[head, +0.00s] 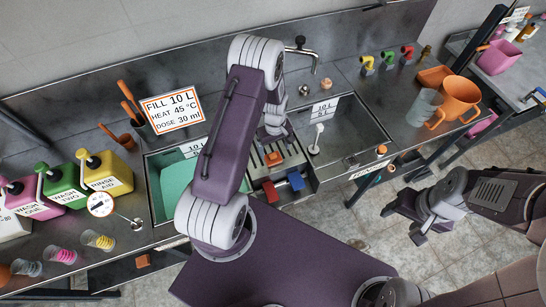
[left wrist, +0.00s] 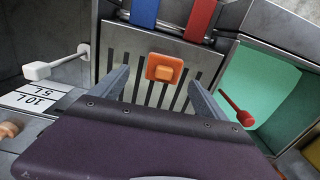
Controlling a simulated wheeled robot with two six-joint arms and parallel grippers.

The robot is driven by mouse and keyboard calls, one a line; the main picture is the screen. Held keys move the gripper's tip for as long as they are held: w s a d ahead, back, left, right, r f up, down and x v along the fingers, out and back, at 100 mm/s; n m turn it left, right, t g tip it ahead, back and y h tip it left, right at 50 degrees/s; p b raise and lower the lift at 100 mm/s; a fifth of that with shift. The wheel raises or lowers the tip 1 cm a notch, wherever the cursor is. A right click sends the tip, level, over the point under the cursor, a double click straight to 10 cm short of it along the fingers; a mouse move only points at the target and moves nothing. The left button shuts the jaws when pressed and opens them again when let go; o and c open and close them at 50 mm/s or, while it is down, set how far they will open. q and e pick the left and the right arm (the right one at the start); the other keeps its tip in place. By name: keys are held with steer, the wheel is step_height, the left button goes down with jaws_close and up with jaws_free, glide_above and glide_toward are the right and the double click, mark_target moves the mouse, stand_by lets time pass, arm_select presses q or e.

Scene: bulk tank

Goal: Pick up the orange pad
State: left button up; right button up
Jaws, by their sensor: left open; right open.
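The orange pad (head: 273,159) is a small square block with a raised middle, resting on a slotted metal rack between the two sink basins. It also shows in the left wrist view (left wrist: 164,68), between my finger lines. My left gripper (left wrist: 158,77) is open and empty, with one finger to each side of the pad in that picture; I cannot tell the height left between them. In the head view, my left arm reaches over the sink and partly hides that gripper. My right gripper (head: 404,221) is open and empty over the floor at the right, far from the pad.
A teal-lined basin (head: 174,190) is to the left, an empty steel basin (head: 345,137) to the right. A white-knobbed rod (head: 315,140) stands near the rack.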

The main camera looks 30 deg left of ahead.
mark_target(273, 155)
arm_select(q)
steer(key=f, duration=0.1)
steer(key=f+p, duration=0.1)
steer(key=f, duration=0.2)
steer(key=shift+s+a+p, duration=0.2)
steer(key=shift+s+p, duration=0.1)
steer(key=shift+s, duration=0.05)
steer(key=shift+w+f, duration=0.15)
steer(key=shift+f, duration=0.25)
steer(key=c, duration=1.5)
steer(key=shift+r, duration=0.2)
